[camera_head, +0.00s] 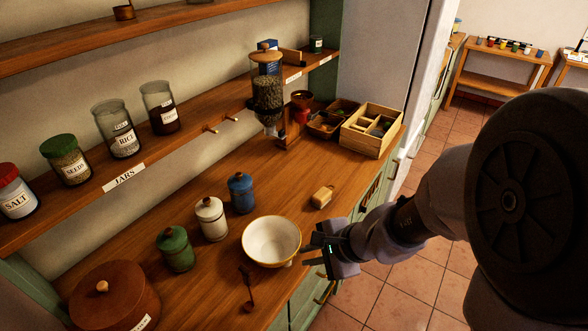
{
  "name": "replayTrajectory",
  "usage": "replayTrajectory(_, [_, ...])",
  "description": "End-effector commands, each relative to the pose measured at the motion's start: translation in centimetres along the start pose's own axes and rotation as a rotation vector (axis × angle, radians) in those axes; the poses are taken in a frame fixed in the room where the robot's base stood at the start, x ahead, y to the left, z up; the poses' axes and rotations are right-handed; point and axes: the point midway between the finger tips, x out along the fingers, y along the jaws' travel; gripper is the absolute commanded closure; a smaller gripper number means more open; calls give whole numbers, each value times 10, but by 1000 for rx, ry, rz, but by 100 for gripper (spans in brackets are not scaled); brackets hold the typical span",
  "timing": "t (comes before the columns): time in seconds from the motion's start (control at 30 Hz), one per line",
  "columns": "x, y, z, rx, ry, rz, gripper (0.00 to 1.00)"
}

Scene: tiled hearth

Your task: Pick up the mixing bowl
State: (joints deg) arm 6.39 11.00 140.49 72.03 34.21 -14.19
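The mixing bowl (271,240) is cream white with a yellowish rim. It stands upright and empty on the wooden counter, near the front edge. My gripper (310,250) is at the bowl's right side, with its dark fingers close to the rim. I cannot tell whether they touch the bowl, or how far apart they are. My arm comes in from the right over the floor.
Green (175,249), white (211,219) and blue (241,193) canisters stand left of and behind the bowl. A dark spoon-like utensil (248,287) lies in front. A small wooden block (322,197) sits behind right. A brown lidded pot (115,298) stands left.

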Motion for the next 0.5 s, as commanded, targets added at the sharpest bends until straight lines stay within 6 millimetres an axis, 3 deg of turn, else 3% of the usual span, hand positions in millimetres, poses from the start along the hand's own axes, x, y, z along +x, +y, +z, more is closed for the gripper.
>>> replayTrajectory(0.13, [32,6,-7,39,6,6,86])
replayTrajectory(0.3, [87,7,-8,38,6,7,86])
replayTrajectory(0.5, [125,4,-7,36,6,4,86])
